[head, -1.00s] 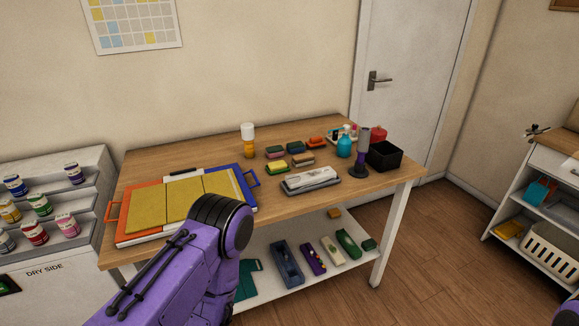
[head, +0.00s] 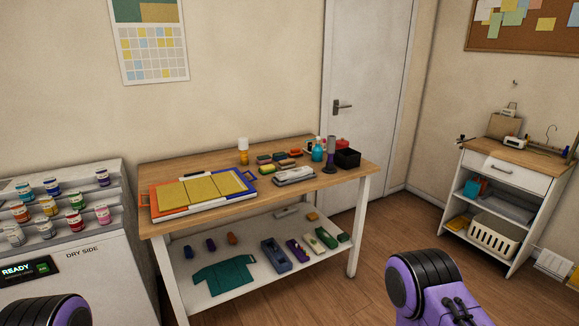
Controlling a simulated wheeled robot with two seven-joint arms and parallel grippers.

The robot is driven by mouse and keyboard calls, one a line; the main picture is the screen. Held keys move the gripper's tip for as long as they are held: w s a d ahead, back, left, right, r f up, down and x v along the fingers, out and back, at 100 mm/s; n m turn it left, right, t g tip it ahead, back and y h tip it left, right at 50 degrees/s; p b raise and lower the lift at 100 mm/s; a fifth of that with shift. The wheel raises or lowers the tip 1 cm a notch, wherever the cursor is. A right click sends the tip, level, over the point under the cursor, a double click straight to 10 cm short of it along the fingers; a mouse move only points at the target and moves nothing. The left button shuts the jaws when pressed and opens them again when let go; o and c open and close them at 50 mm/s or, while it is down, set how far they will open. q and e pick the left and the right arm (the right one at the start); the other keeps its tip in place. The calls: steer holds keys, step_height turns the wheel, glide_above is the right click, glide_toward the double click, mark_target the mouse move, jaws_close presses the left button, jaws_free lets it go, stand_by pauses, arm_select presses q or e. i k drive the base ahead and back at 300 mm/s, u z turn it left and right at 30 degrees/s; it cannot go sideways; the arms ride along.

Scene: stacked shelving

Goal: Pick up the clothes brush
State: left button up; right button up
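I cannot pick out the clothes brush for certain at this distance. Several small block-like or brush-like items lie on the wooden table top, among them a tan and dark one (head: 289,163) and an orange one (head: 294,153). A long grey and white item (head: 294,175) lies near the table's front edge. On the white cabinet at the right, small items near a white device (head: 514,142) are too small to name. Purple links of both my arms show at the bottom left and bottom right. Neither gripper is in view.
The wooden table (head: 316,188) has a lower shelf (head: 205,303) with a green shirt-shaped piece (head: 223,276) and several small items. Paint jars stand on a stepped rack at the left. The white cabinet (head: 509,171) holds a basket (head: 494,234). Floor between table and cabinet is clear.

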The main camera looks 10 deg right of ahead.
mark_target(288, 163)
steer(key=z, duration=0.7)
steer(key=i, duration=0.6)
steer(key=z, duration=0.85)
steer(key=i, duration=0.9)
steer(key=u, duration=0.3)
